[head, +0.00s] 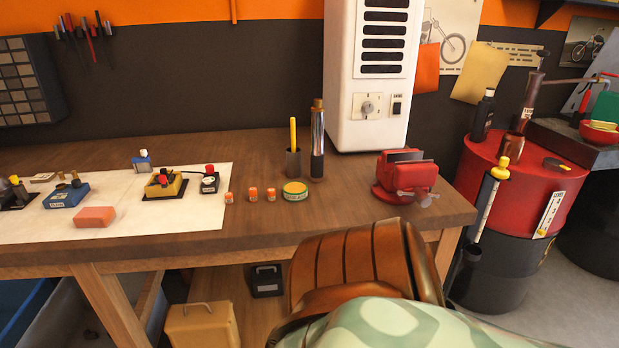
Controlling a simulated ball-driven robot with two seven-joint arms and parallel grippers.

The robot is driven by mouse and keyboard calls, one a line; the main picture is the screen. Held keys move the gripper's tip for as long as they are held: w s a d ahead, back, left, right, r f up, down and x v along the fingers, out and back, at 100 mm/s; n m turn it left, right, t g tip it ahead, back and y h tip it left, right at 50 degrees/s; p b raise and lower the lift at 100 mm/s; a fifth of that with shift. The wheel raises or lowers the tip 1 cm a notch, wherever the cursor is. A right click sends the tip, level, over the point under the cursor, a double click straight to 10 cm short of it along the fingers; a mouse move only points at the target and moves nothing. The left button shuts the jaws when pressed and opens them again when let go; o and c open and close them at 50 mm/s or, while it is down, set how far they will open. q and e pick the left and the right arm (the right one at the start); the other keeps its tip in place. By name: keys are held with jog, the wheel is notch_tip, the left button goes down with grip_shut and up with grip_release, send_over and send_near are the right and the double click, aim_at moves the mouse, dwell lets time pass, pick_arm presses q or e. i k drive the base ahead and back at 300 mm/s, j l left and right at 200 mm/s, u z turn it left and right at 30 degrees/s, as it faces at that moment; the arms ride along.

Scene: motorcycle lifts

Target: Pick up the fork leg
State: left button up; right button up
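An upright tube with a chrome upper part, a dark lower part and a bronze-coloured cap, which looks like the fork leg (317,142), stands on the wooden workbench (270,225). It is just right of a dark cup (293,164) holding a yellow stick, and left of the white cabinet (366,80). Its whole height shows, and nothing covers it. Neither of my grippers is in the head view, and nothing is seen touching the tube.
A yellow-green tin (295,191) and several small orange-and-white containers stand in front of the tube. A red vise (405,177) is to its right. A brown ribbed seat (360,262) rises before the bench. A red drum (520,195) stands at right.

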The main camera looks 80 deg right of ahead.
aim_at(317, 139)
jog(key=z, duration=2.15)
